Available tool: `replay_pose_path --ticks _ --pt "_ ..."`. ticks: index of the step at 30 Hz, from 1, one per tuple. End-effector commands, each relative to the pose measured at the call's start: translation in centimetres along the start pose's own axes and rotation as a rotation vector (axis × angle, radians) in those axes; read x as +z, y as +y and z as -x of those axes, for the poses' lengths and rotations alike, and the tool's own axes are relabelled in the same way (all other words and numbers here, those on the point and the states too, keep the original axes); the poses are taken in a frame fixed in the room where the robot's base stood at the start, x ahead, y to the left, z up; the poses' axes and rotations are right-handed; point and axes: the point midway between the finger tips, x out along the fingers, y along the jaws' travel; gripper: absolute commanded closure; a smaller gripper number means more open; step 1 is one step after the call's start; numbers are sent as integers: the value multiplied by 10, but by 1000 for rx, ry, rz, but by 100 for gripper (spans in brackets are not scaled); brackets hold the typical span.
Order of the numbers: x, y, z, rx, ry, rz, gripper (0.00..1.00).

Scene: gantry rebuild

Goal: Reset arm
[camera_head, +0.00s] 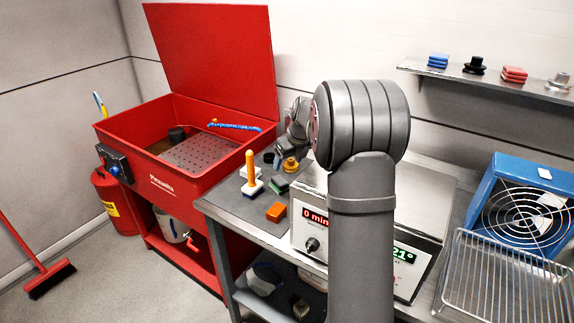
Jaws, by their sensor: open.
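My arm rises in front of the bench, and its grey links cover part of the scale-like device behind it. My gripper (283,150) is at the left of the arm's top joint, above the left part of the bench. It is small and partly hidden by the wrist in this view. It is open, and I see nothing held in it. A brass-coloured part (291,165) stands on the bench just below and right of the fingers.
A red parts washer (170,190) with its lid up stands left. A blue fan unit (515,200) and wire rack (500,285) are right. A shelf (500,82) hangs behind.

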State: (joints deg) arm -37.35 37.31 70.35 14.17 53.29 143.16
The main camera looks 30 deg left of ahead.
Motion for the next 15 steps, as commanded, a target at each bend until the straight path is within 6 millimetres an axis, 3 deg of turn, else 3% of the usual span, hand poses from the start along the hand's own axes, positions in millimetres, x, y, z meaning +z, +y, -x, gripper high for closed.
replay_pose_path --ticks 10,15 --pt "0 0 -4 1 1 0 34" --pt "0 0 -23 2 2 0 34"
